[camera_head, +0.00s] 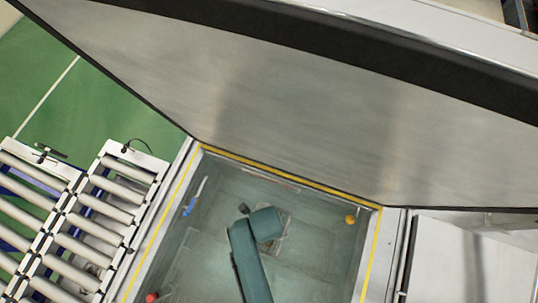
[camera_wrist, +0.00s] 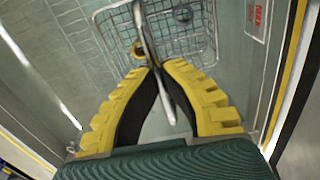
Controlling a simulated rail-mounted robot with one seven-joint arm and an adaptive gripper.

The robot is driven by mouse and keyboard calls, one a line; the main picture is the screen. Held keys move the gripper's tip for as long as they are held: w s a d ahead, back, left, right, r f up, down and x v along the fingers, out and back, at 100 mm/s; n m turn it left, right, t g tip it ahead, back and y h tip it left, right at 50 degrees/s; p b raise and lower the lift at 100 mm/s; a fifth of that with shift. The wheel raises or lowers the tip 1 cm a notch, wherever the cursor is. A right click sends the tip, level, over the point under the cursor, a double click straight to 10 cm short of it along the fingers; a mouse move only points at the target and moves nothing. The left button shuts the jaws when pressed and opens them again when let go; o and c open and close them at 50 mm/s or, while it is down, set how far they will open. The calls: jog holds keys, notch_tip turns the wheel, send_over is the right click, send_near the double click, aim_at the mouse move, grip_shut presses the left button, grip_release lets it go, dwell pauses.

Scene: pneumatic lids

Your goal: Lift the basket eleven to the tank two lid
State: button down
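A wire mesh basket (camera_wrist: 97,32) lies below my gripper in the wrist view, with a metal bar (camera_wrist: 143,28) rising from it as a handle. My gripper (camera_wrist: 153,68) has its yellow and black fingertips closed together around that bar. In the head view, my teal arm reaches down into the open tank (camera_head: 210,215), and a small part of the basket (camera_head: 287,222) shows beside it. The rest is hidden by the arm. A large grey lid panel (camera_head: 290,110) stands raised over the tank's far side. No number is readable on the basket or lid.
A yellow line (camera_head: 372,255) runs around the tank's rim. Inside are an orange round part (camera_head: 350,219) and a blue-handled item (camera_head: 190,206) by the walls. Roller conveyors (camera_head: 90,225) stand on the left. A red sign (camera_wrist: 258,16) marks the tank wall.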

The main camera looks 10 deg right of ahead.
notch_tip(320, 180, up, 11)
dwell(0.8)
dwell(3.8)
